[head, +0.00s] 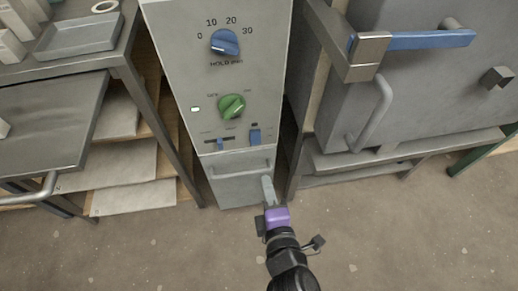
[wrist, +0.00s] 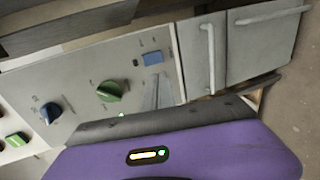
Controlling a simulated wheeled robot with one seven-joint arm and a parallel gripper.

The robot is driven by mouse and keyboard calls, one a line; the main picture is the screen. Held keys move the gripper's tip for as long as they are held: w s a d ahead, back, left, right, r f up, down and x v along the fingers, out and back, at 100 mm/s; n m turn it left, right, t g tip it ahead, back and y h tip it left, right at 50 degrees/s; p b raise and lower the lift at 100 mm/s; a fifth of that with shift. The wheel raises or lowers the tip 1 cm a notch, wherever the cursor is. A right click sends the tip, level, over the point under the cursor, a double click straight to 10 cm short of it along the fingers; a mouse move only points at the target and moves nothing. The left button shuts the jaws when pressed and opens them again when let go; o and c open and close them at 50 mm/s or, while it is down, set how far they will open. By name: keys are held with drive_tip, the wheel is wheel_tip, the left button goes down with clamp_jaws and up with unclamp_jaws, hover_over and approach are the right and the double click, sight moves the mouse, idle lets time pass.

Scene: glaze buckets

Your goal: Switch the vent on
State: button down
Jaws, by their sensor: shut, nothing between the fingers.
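A grey control cabinet (head: 183,75) stands in the middle of the head view. Its front has a blue dial (head: 224,42) marked 0 to 30, a green knob (head: 232,107), a blue slider (head: 220,144) and a blue switch (head: 255,136). The small labels are too blurred to show which control is the vent. The blue switch (wrist: 152,58) and green knob (wrist: 112,90) also show in the wrist view. My gripper (head: 266,181) is shut and empty, below the blue switch, before the lower cabinet front. I cannot tell whether it touches that front.
A kiln-like grey box (head: 410,105) with a curved handle (head: 372,115) and a blue-handled latch (head: 430,40) stands at the right. A metal table with a tray (head: 78,36) and shelves is at the left. A bar handle (head: 240,170) crosses the lower cabinet. Open floor lies in front.

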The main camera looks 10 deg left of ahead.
sight(256, 143)
drive_tip(key=b+x, duration=0.2)
drive_tip(key=x, duration=1.2)
drive_tip(key=b, duration=0.2)
drive_tip(key=shift+w+f+t+b, duration=0.2)
drive_tip(key=shift+f+t+b, duration=0.05)
drive_tip(key=shift+t+b, duration=0.05)
drive_tip(key=shift+r, duration=0.15)
